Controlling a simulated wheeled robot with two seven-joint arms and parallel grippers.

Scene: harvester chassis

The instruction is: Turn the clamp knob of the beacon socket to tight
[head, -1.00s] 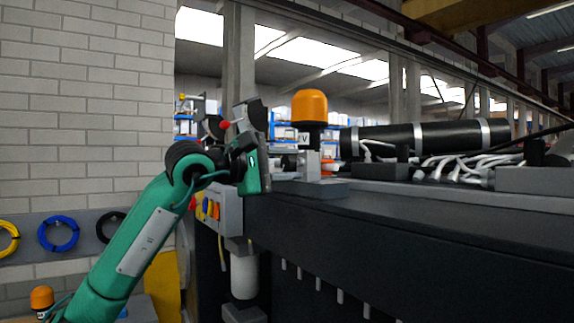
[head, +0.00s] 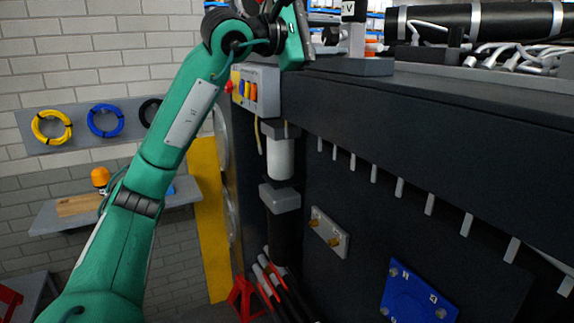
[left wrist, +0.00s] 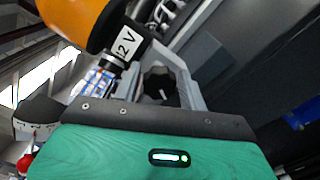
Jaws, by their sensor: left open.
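The clamp knob (left wrist: 158,84) is a dark lobed knob with a small white mark, seen in the left wrist view within the grey bracket of the beacon socket (left wrist: 188,92). The orange beacon (left wrist: 82,18) stands beside it, above a "12 V" label. In the head view, only the lower socket and its grey base (head: 355,66) show at the top edge; beacon and knob are not seen there. My left gripper (head: 288,28) is open, left of the socket, partly cut off by the top edge. It appears apart from the knob. My right gripper is not in view.
The dark chassis (head: 420,130) fills the right side. A grey box with coloured switches (head: 252,90) sits below my left gripper. A black cylinder with silver bands (head: 480,20) and pale cables lie on top. Another orange beacon (head: 100,177) stands on a wall shelf.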

